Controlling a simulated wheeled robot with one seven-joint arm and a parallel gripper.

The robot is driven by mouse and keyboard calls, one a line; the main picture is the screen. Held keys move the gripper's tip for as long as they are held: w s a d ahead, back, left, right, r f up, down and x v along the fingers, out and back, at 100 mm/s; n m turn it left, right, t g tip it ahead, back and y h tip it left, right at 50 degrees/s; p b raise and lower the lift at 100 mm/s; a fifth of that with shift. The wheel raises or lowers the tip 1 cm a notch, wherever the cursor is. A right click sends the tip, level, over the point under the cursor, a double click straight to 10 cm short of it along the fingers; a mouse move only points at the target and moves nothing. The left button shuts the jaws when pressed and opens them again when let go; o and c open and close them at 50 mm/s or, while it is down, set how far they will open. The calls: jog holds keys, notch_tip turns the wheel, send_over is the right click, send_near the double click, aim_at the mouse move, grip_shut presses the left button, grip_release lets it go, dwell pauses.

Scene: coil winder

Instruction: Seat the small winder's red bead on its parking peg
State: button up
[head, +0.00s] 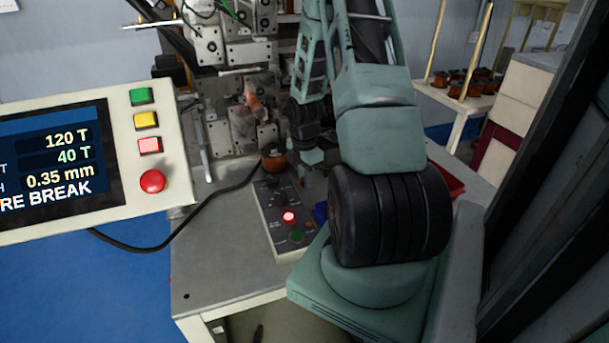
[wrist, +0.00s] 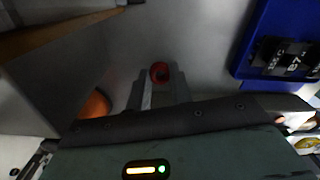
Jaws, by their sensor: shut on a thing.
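The red bead (wrist: 160,72) shows in the wrist view as a small red ring with a dark middle. It sits between the fingertips of my gripper (wrist: 159,84), which is shut on it. In the head view my gripper (head: 311,157) hangs low over the bench, just right of an orange spool (head: 273,161) at the foot of the winder (head: 238,110). The bead is too small or hidden to see there. I cannot make out the parking peg in either view.
A control box (head: 280,215) with a lit red button stands on the bench (head: 215,265), in front of my gripper. A blue labelled bin (wrist: 262,30) is at the right in the wrist view. A screen panel (head: 110,205) fills the left. A black cable crosses the bench.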

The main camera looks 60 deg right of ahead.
jog(key=shift+f, duration=0.3)
jog(key=o, duration=1)
jog(key=shift+r, duration=0.1)
notch_tip(320, 180, up, 17)
jog(key=shift+r+b, duration=0.1)
jog(key=shift+b, duration=0.65)
